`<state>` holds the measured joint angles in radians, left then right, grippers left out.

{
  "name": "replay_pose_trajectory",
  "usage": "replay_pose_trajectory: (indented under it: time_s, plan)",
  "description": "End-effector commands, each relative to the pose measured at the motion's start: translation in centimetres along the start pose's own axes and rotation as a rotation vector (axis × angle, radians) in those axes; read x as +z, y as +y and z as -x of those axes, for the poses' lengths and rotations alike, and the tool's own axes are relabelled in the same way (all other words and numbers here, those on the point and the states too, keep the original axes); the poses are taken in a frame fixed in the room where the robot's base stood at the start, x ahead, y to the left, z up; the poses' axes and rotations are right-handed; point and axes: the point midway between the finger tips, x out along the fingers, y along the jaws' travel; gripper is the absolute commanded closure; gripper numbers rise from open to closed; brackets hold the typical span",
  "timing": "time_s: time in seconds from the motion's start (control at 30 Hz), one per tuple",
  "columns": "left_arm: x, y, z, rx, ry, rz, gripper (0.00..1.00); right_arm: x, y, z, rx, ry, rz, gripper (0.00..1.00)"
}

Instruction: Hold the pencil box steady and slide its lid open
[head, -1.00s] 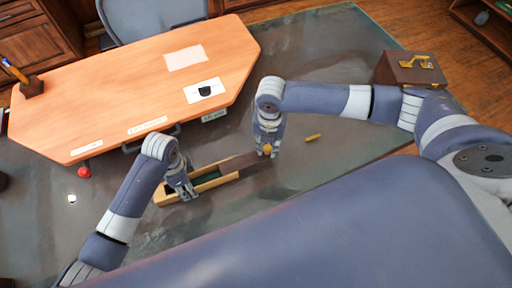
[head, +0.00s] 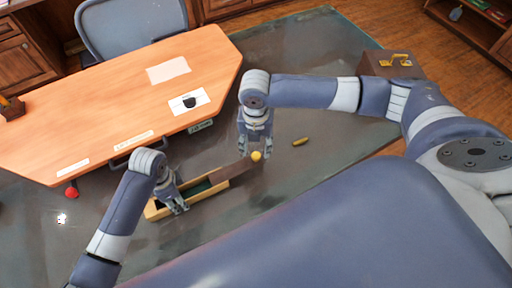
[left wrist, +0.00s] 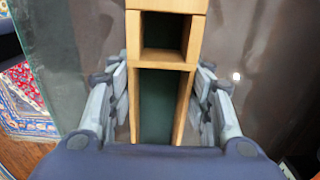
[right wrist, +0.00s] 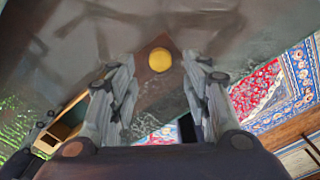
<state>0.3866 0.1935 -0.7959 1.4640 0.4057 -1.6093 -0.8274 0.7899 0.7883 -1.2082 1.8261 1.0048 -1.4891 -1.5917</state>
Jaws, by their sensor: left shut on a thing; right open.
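The pencil box (head: 219,187) is a light wooden tray on the dark glossy surface, with open dark-green compartments. In the left wrist view its walls (left wrist: 183,104) run between my fingers. Its dark brown lid (head: 232,171) is slid far out to the right, with a round yellow knob (head: 256,156) at the far end. My left gripper (head: 176,207) is shut across the box's sides. My right gripper (head: 254,150) is open above the lid's end. In the right wrist view the knob (right wrist: 160,60) shows just beyond the spread fingertips, apparently untouched.
A small yellow piece (head: 300,141) lies right of the lid. An orange desktop (head: 120,110) stands behind, with a red ball (head: 71,192) by its front edge. A brown case (head: 390,65) with a yellow handle is at the back right. The surface right of the lid is mostly clear.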

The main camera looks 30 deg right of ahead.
Motion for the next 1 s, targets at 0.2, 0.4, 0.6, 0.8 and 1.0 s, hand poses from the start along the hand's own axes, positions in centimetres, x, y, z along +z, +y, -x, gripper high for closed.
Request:
replay_pose_trajectory:
  time_s: [0.2, 0.4, 0.6, 0.8, 1.0]
  plan:
    - [0.2, 0.1, -0.1, 0.003, -0.006, 0.001, 0.86, 0.1, 0.0, 4.8, 0.003, -0.004, 0.0, 0.55]
    - [0.2, 0.1, -0.1, 0.003, -0.006, 0.001, 0.86, 0.1, 0.0, 7.3, 0.001, -0.001, 0.0, 0.55]
    - [0.2, 0.1, -0.1, 0.003, -0.006, 0.001, 0.86, 0.0, 0.0, 7.9, 0.0, -0.001, 0.0, 0.55]
    - [0.2, 0.1, -0.1, 0.003, -0.006, 0.001, 0.86, 0.0, -0.1, 7.8, 0.0, -0.001, 0.0, 0.55]
    - [0.2, 0.1, -0.1, 0.002, -0.004, 0.001, 0.3, 0.0, -0.1, 7.8, 0.0, 0.0, 0.0, 0.55]
